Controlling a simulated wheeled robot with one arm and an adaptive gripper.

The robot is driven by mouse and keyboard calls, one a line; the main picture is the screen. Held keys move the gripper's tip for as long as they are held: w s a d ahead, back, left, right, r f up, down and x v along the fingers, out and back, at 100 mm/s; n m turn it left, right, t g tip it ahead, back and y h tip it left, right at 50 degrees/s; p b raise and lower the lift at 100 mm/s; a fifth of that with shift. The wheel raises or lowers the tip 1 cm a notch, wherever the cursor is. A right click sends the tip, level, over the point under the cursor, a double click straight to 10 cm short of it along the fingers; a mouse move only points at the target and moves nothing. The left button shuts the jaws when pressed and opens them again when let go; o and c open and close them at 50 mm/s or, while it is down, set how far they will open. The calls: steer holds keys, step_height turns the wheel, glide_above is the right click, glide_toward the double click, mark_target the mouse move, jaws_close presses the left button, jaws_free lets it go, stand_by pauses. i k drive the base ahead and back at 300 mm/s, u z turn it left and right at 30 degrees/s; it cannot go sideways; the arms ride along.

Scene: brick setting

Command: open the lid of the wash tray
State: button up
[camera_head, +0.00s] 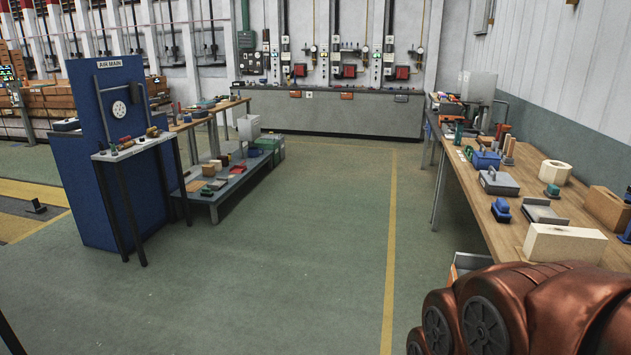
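A grey box with a closed top and a dark handle (498,183) sits on the long wooden bench at the right. It may be the wash tray with its lid down, but I cannot tell for sure. A small blue container (486,160) stands just behind it. An open, shallow grey tray (544,213) lies nearer on the same bench. Copper-coloured links of my own arm fill the bottom right corner, in front of the near end of the bench. My gripper is not in view.
The wooden bench (522,220) also carries a cream block (563,243), a brown block (607,207) and a blue-and-black tool (501,210). A blue panel (110,150) and low shelf (233,187) stand left. The green floor (320,250) between is clear.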

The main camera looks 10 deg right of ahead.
mark_target(494, 179)
steer(key=u, duration=0.05)
steer(key=i, duration=1.9)
steer(key=z, duration=0.5)
steer(key=i, duration=1.75)
steer(key=z, duration=1.05)
steer(key=i, duration=1.25)
steer(key=z, duration=0.4)
